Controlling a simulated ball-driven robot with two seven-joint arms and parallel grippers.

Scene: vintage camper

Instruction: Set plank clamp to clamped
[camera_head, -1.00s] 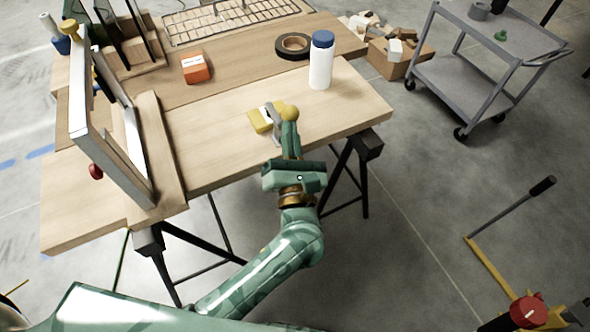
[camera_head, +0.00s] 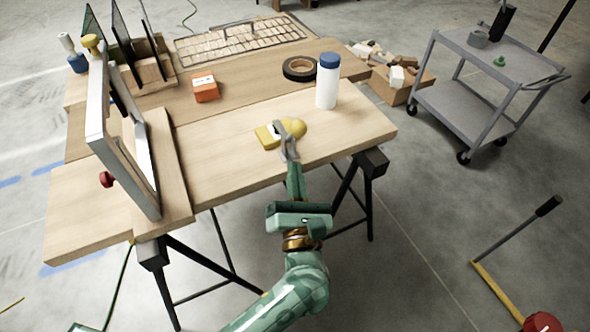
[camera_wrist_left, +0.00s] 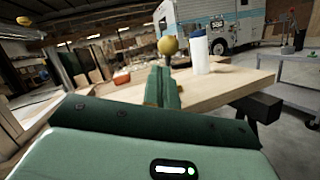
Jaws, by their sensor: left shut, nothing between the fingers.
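The plank clamp (camera_head: 267,136) sits near the front edge of the light wooden bench top (camera_head: 225,153). It has a yellow body, grey metal parts and a round yellow knob (camera_head: 298,128) at the right. The knob also shows in the left wrist view (camera_wrist_left: 167,45), just beyond my fingertips. My left gripper (camera_head: 294,166) is shut and empty at the bench's front edge, on the near side of the clamp. Its fingers hide part of the clamp's near end, and I cannot tell whether they touch it. My right gripper is not in view.
A white bottle with a blue cap (camera_head: 327,85) stands right of the clamp. Black tape (camera_head: 299,68) and an orange box (camera_head: 205,89) lie behind. A tilted frame (camera_head: 104,130) stands at the left. A grey cart (camera_head: 450,103) is at the right. The bench between frame and clamp is clear.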

